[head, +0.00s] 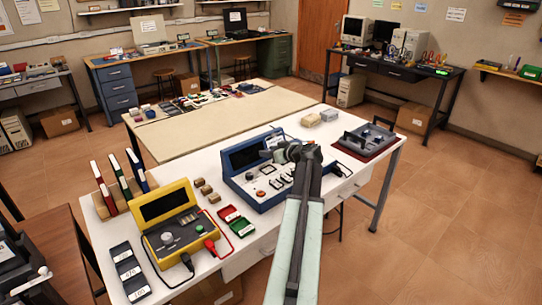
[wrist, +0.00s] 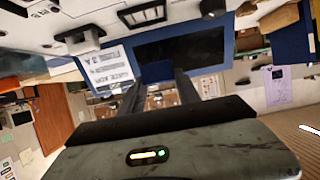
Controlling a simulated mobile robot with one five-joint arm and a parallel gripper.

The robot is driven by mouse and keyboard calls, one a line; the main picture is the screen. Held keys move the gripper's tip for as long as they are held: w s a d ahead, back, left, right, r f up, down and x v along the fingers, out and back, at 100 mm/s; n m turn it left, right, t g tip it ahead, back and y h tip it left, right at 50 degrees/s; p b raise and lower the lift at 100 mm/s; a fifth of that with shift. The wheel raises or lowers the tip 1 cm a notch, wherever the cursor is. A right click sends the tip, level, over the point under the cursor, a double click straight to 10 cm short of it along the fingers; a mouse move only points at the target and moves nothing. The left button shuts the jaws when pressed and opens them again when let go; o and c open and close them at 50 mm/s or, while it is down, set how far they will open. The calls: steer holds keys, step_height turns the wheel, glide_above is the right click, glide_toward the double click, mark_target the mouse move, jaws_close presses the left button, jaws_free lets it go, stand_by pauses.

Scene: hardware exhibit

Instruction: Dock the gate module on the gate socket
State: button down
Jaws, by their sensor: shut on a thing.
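My gripper (head: 289,152) is over the right part of the blue console (head: 236,182), near its dark screen. It also shows in the wrist view (wrist: 157,80), where its two dark fingers reach toward the console. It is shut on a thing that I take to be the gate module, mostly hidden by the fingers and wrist. A white label with dark print (wrist: 105,66) shows beside the fingers, next to the screen (wrist: 180,52). I cannot pick out the gate socket for certain, and I cannot tell whether the held thing touches the console.
A yellow meter (head: 175,228) with red and black leads stands at left on the white table. Red and green trays (head: 237,222) and small brown blocks (head: 207,190) lie between it and the console. A dark device on a red base (head: 366,141) stands at right.

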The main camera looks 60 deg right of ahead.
mark_target(270, 171)
steer(key=shift+f+b, duration=2.9)
steer(key=shift+s+f+b, duration=0.1)
steer(key=shift+f+b, duration=0.55)
steer(key=c, duration=1.1)
jaws_free()
steer(key=shift+c, duration=0.2)
steer(key=shift+p+v, duration=2.2)
steer(key=shift+v, duration=3.4)
